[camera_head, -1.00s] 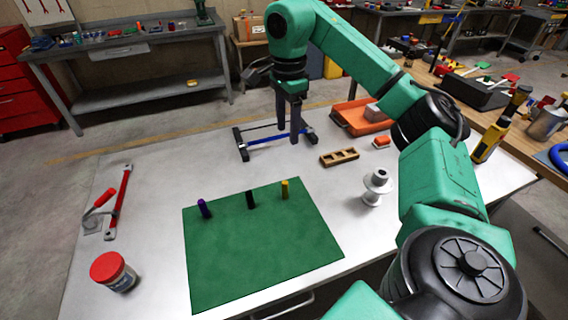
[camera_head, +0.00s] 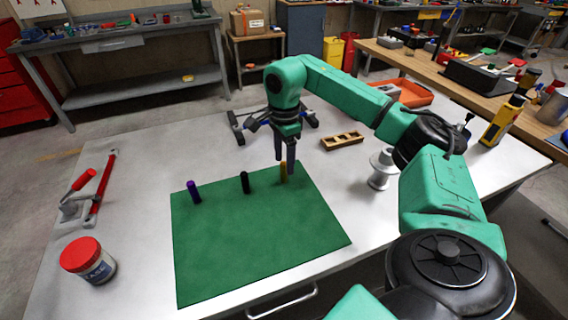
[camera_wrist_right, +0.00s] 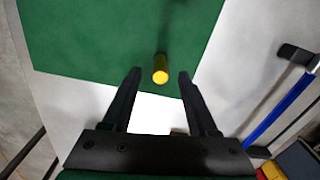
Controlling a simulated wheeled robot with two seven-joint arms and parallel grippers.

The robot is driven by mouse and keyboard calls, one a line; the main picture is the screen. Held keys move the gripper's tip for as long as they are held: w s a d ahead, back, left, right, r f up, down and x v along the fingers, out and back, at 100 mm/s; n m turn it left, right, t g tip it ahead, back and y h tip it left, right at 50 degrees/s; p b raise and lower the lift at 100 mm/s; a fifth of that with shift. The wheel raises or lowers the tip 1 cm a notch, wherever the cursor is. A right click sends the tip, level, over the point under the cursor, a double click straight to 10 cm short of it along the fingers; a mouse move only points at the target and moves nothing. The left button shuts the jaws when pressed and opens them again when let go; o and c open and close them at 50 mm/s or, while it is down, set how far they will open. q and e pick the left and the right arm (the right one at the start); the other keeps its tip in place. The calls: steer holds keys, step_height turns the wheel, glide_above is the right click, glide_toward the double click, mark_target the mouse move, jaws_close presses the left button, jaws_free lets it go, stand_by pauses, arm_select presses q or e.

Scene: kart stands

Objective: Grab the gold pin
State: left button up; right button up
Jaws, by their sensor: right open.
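The gold pin (camera_head: 283,176) stands upright near the far right corner of the green mat (camera_head: 255,240), partly hidden by my right gripper (camera_head: 285,168) in the head view. In the right wrist view the gold pin (camera_wrist_right: 160,72) shows end-on, between and just beyond the tips of my right gripper (camera_wrist_right: 158,75). The fingers are apart, with gaps to the pin on both sides. A black pin (camera_head: 245,182) and a purple pin (camera_head: 194,191) stand on the mat to its left. My left gripper is not in view.
A blue-barred stand (camera_head: 238,127) is behind my right gripper. A wooden block with slots (camera_head: 342,141) and a white spool (camera_head: 382,170) are to the right.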

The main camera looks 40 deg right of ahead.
steer(key=shift+f, duration=0.95)
jaws_close()
steer(key=shift+r, duration=0.15)
